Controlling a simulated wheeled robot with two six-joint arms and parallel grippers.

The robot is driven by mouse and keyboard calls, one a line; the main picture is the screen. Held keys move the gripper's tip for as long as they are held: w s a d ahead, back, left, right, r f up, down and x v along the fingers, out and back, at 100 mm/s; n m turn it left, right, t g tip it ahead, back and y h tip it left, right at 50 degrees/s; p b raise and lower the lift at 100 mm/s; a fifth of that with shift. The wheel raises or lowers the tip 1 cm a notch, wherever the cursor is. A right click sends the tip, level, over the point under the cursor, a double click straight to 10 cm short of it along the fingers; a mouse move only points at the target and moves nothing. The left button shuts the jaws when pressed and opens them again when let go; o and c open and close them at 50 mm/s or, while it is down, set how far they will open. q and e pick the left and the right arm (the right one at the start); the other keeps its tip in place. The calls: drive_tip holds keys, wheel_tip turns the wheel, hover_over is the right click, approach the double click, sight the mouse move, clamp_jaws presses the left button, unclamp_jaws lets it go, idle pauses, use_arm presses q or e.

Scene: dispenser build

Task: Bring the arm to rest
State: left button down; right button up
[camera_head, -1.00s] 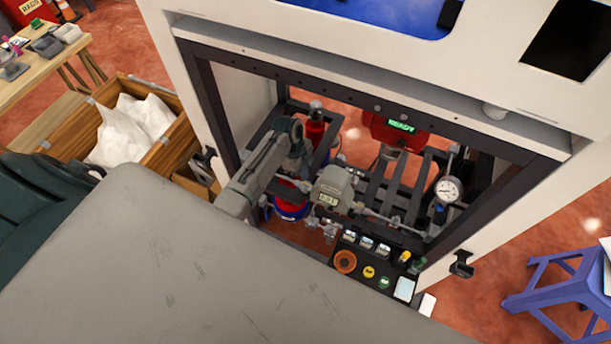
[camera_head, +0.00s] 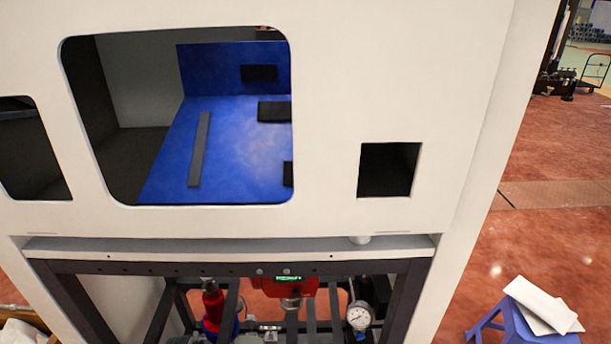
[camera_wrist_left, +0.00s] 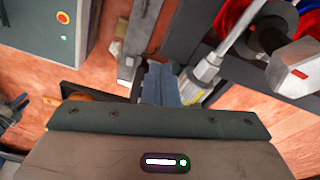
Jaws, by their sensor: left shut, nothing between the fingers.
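My left gripper (camera_wrist_left: 162,84) shows in the left wrist view, shut and empty. Its dark blue-grey fingers lie together beyond the wide grey-brown housing that carries a white light bar and a green light. The fingers point toward the floor and a dark metal frame. My left arm does not show in the head view now. My right gripper is in neither view.
The white cabinet (camera_head: 330,110) fills the head view, with a blue-lined window (camera_head: 235,150) and a small dark opening (camera_head: 390,169). Below is a dark frame holding a red bottle (camera_head: 213,303) and a gauge (camera_head: 360,315). A blue stool (camera_head: 492,318) stands right.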

use_arm(q)
drive_tip(key=s+a+f+n+y+b, duration=0.3)
drive_tip(key=s+f+n+b, duration=0.5)
drive_tip(key=s+f, duration=2.05)
drive_tip(key=s+f+n, duration=0.4)
drive_tip(key=s+n, duration=0.1)
drive_tip(key=s, duration=0.9)
drive_tip(key=shift+d+n+t, duration=0.25)
drive_tip(key=shift+n+t, duration=0.15)
drive_tip(key=shift+s+f, duration=0.1)
drive_tip(key=shift+s, duration=0.05)
